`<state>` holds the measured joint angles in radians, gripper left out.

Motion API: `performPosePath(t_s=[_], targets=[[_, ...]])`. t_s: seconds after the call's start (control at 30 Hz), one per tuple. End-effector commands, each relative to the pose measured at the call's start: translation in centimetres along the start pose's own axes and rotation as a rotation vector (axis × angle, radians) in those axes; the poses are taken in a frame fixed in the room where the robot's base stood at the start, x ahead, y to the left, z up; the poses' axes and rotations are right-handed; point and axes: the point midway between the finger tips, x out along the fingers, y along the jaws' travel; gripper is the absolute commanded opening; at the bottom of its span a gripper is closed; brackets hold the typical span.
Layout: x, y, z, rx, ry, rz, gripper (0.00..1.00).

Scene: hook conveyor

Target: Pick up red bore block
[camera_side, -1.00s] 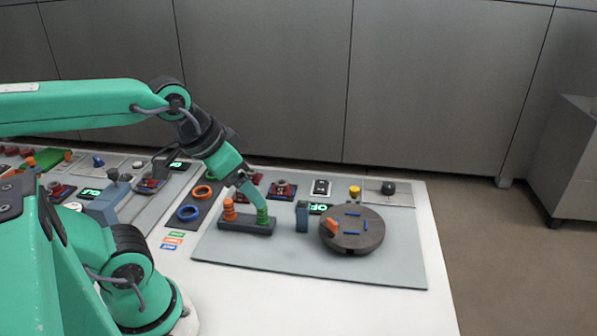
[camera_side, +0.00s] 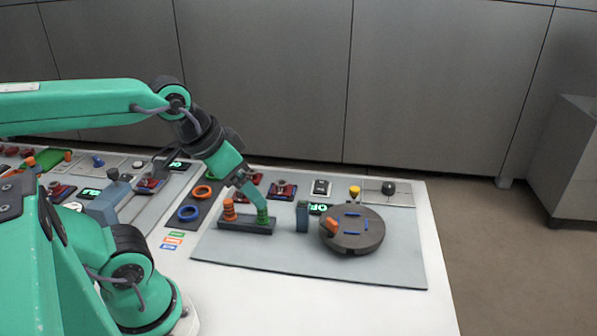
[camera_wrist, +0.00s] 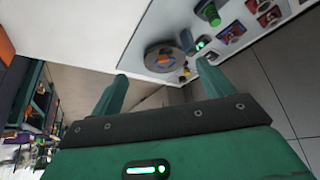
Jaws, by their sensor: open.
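A red block with a dark round part on top (camera_side: 283,189) sits on the grey panel in the side view, right of my gripper. A second red block (camera_side: 254,183) is partly hidden behind my gripper. I cannot tell which of them is the bore block. My gripper (camera_side: 258,207) points down near the peg rack, in front of the red blocks and holding nothing that I can see. The wrist view shows its two green fingers (camera_wrist: 163,72) spread apart with nothing between them. Small red items (camera_wrist: 268,15) lie at the upper right there.
A dark round turntable (camera_side: 365,236) with an orange piece and blue marks stands right of a grey post (camera_side: 302,217). The mat's front is clear.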

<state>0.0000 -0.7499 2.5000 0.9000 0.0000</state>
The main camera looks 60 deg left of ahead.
Motion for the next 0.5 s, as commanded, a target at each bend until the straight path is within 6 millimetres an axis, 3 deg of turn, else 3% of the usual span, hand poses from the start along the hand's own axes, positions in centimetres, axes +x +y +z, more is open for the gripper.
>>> performPosePath(t_s=[0.27, 0.5], targets=[[0.0, -0.1, -0.1, 0.002, -0.001, -0.001, 0.80], [0.2, -0.9, -1.7, 0.040, -0.027, -0.016, 0.80]])
